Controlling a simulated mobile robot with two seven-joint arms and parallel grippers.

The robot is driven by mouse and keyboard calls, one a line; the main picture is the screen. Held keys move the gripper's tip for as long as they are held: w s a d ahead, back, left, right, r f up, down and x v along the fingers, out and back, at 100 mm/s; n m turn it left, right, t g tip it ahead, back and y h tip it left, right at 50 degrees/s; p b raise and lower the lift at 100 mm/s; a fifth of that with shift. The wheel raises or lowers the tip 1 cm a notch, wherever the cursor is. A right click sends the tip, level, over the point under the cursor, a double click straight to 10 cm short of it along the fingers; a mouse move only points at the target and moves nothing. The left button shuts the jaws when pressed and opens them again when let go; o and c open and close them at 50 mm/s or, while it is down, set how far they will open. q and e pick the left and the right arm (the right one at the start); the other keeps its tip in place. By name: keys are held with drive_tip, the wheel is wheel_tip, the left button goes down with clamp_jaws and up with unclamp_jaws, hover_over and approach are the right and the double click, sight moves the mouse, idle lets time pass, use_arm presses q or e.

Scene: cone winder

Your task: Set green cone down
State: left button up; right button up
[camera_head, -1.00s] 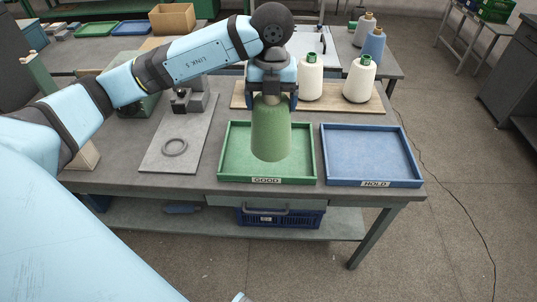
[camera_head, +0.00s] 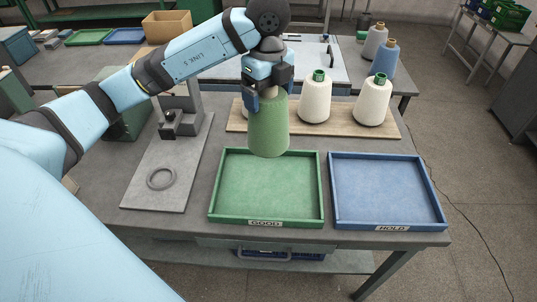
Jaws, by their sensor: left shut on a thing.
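The green cone (camera_head: 268,128) hangs upright under my left gripper (camera_head: 267,92), which is shut on its top. The cone's lower end overlaps the back rim of the green tray labelled GOOD (camera_head: 265,222) in the picture. I cannot tell how high the cone is above the table. The GOOD tray looks empty. To its right is the blue tray labelled HOLD (camera_head: 388,224), also empty. My right gripper is not in view.
Left of the GOOD tray is a grey fixture plate with a ring (camera_head: 161,178).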

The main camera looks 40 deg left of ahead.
sight(268, 148)
use_arm(q)
wheel_tip(268, 148, down, 16)
drive_tip(key=shift+f, duration=0.15)
idle(0.3)
drive_tip(key=o, duration=0.6)
drive_tip(key=shift+f, duration=0.2)
drive_tip(key=shift+o, duration=1)
wheel_tip(268, 148, up, 12)
drive_tip(key=shift+r, duration=0.25)
drive_tip(key=shift+f, duration=0.1)
